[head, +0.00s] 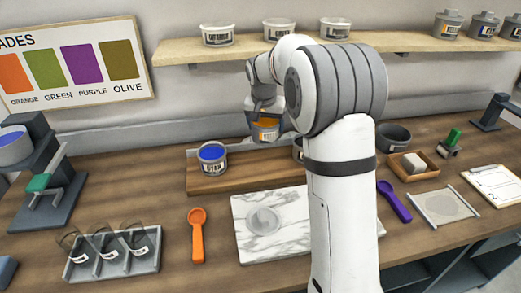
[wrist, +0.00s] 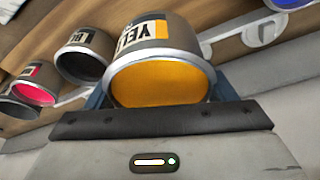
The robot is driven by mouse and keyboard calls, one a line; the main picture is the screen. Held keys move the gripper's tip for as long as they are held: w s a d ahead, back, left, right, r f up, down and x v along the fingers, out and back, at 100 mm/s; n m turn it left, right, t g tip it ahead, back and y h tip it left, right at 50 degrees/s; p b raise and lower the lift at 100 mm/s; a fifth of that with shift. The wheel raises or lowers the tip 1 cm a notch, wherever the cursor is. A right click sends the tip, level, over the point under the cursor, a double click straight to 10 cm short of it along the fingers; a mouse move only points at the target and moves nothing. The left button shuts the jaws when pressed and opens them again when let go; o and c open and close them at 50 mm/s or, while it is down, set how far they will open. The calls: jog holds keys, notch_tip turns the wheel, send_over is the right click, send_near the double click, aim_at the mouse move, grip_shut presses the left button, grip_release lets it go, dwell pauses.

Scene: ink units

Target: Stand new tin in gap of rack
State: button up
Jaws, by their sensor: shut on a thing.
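My gripper (head: 266,118) is shut on a tin of yellow paint (head: 266,131), holding it above the wooden rack (head: 240,178). In the wrist view the yellow tin (wrist: 160,75) fills the middle, with its open top and part of its "YELL" label showing. A blue tin (head: 212,153) stands at the rack's left. A pale fitting (wrist: 262,32) shows in a bare stretch between the yellow and blue tins in the wrist view. On the other side are a black tin (wrist: 82,62) and a magenta tin (wrist: 35,93). My arm hides much of the rack's right part.
A marble slab (head: 270,235) lies in front of the rack, with an orange scoop (head: 197,235) and a tray of glasses (head: 112,255) to its left. A shelf with tins (head: 180,53) runs above.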

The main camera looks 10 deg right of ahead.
jog(key=shift+w+a+f, duration=0.15)
jog(key=shift+w+a, duration=0.1)
jog(key=f, duration=0.5)
jog(key=shift+w+a+f+p, duration=0.1)
jog(key=shift+a+p, duration=0.1)
jog(key=shift+p, duration=0.15)
jog(key=shift+d+f, duration=0.1)
jog(key=shift+f, duration=2)
jog(key=shift+f, duration=0.15)
jog(key=o, duration=1.3)
